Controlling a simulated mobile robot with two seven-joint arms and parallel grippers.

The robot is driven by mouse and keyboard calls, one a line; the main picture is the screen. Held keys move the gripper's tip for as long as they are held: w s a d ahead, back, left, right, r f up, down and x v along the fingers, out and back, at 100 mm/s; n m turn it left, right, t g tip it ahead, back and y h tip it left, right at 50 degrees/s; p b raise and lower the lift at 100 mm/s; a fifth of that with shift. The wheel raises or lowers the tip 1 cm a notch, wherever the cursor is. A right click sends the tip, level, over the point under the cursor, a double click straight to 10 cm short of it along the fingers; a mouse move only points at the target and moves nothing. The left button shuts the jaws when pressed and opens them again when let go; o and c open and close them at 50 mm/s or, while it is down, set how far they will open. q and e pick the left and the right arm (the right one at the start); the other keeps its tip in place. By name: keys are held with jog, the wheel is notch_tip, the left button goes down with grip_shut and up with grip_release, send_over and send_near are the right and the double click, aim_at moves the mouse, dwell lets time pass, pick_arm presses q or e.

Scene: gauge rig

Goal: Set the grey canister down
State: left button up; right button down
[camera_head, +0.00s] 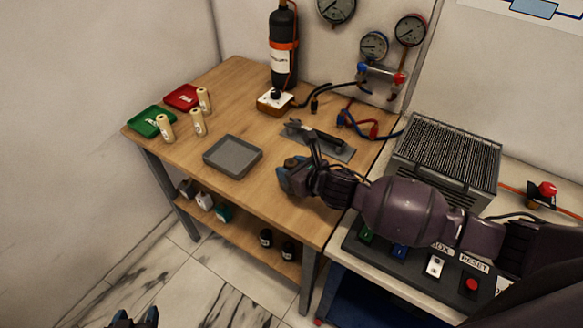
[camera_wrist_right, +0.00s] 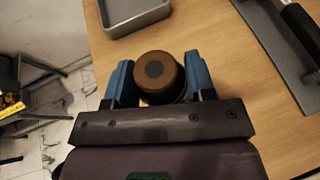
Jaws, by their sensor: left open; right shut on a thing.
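My right gripper (camera_head: 291,176) is over the front right part of the wooden table (camera_head: 243,88). In the right wrist view its two blue fingers (camera_wrist_right: 158,72) are shut on the sides of a canister (camera_wrist_right: 156,70). The canister shows a round brown top with a darker disc in its middle; its side is dark and mostly hidden, so I cannot confirm grey. I cannot tell whether its base touches the table. My left gripper (camera_head: 137,318) is open and empty at the bottom edge, over the floor.
A grey tray (camera_head: 233,156), also in the right wrist view (camera_wrist_right: 137,18), lies left of the right gripper. Behind is a grey plate with a black-handled tool (camera_head: 318,138). Green (camera_head: 152,121) and red (camera_head: 182,97) trays and several beige cylinders stand at left. A black bottle (camera_head: 284,50) stands behind.

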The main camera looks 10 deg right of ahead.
jog(key=c, duration=0.9)
grip_release()
jog(key=shift+f, duration=0.1)
jog(key=o, duration=0.4)
jog(key=shift+o, duration=0.2)
jog(key=shift+r, duration=0.2)
jog(key=v, duration=1.2)
jog(key=shift+p, duration=0.4)
jog(key=shift+f, duration=0.1)
